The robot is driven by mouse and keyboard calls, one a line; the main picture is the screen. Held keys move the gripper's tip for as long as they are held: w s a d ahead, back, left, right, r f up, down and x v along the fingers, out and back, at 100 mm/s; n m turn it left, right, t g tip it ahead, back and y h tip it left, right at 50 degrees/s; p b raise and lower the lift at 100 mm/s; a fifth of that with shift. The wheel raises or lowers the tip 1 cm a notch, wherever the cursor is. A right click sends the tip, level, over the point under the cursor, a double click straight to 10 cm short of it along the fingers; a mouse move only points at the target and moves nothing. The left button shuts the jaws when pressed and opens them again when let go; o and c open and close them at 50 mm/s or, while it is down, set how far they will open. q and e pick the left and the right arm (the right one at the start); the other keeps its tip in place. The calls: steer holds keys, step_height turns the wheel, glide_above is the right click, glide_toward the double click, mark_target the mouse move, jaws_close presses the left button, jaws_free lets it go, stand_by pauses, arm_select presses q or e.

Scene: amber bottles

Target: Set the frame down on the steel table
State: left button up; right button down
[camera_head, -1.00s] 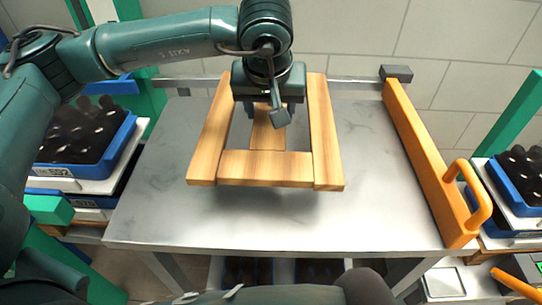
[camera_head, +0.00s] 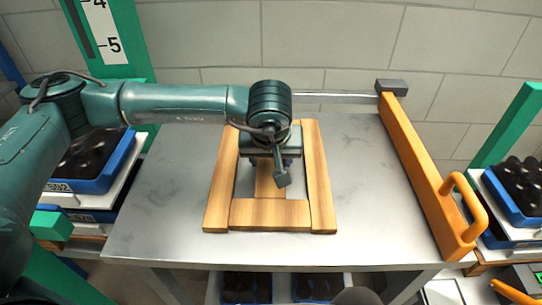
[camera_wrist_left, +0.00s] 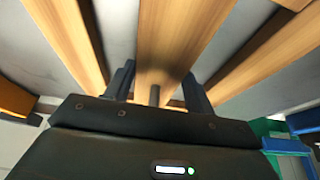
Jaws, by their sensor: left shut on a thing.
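The wooden frame (camera_head: 270,214) is at the middle of the steel table (camera_head: 165,205), flat and level. It has two side rails, a front rail and a middle bar. My left gripper (camera_head: 272,165) is above the frame and shut on its middle bar, which also shows between the fingers in the left wrist view (camera_wrist_left: 165,60). In the head view the wrist hides the fingertips and the back of the frame. Whether the frame touches the table top cannot be told for sure; it looks very close to it. My right gripper is not in view.
An orange bar with a handle (camera_head: 430,175) runs along the table's right side, and a metal rail runs along the back. Blue crates of dark bottles stand at the left (camera_head: 92,165) and right (camera_head: 520,190). The table is clear around the frame.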

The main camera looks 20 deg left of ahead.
arm_select(q)
steer(key=o, duration=1.3)
steer(key=shift+r, duration=0.1)
steer(key=v, duration=1.2)
steer(key=shift+b, duration=0.3)
steer(key=shift+s, duration=0.15)
